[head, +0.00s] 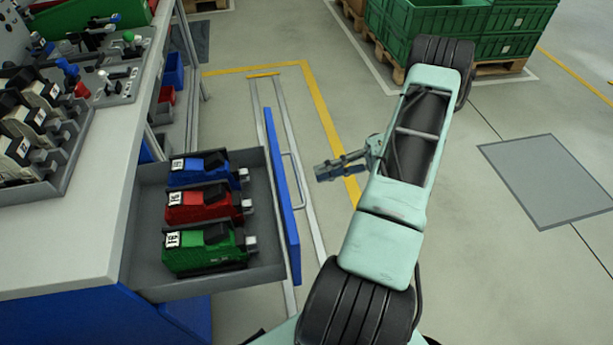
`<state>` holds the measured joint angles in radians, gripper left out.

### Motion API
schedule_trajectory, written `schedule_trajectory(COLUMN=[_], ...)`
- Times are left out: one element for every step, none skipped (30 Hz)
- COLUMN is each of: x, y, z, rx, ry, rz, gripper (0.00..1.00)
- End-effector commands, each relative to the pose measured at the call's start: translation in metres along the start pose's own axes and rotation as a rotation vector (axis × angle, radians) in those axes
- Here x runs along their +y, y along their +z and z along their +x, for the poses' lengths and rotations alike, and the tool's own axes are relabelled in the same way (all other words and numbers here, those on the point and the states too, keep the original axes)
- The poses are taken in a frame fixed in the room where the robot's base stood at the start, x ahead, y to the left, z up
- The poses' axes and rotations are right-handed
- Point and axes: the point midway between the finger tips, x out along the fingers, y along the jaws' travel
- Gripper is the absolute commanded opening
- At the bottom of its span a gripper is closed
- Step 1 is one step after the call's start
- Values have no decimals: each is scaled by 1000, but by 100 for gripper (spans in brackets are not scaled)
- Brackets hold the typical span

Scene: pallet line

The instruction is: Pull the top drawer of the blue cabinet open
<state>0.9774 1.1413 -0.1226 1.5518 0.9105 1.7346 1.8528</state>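The blue cabinet (185,318) stands at the left under a pale worktop. Its drawer just below the worktop is pulled well out, with a grey tray (262,268) and a blue front panel (279,190). A grey bar handle (298,182) is on the outer face of the panel. My gripper (318,172) is to the right of the handle, pointing left towards it, with a small gap between them in the picture. Its fingers are small and seen from above, so whether they are open or shut is unclear. I see nothing held in it.
Blue, red and green numbered units (205,248) lie in the drawer. The worktop (75,230) carries racks of tools. Green crates (430,22) on pallets stand at the back. Floor is free right of my arm, around a grey floor plate (548,178).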

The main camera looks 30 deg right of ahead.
Motion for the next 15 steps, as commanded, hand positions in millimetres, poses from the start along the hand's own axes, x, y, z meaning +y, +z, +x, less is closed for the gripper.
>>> schedule_trajectory(x=[-1,-1,0,-1,-1,0,0,0,0,0,0,0,0,0,0], y=[1,1,0,0,0,0,0,0,0,0,0,0,0,0,0], z=[-11,-16,-23,-27,-31,-36,-38,-40,-43,-44,-45,-46,-46,-46,-46], rx=[-2,-2,-2,-2,-2,-1,-1,-1,0,0,1,1,1,1,1], ry=[-1,-1,0,-1,0,1,0,0,0,0,1,1,1,1,1], rz=[-1,-1,-1,-1,-1,0,0,0,0,1,1,1,1,1,1], gripper=[15,15,15,15,15,15,15,15,15,15,15,15,15,15,15])
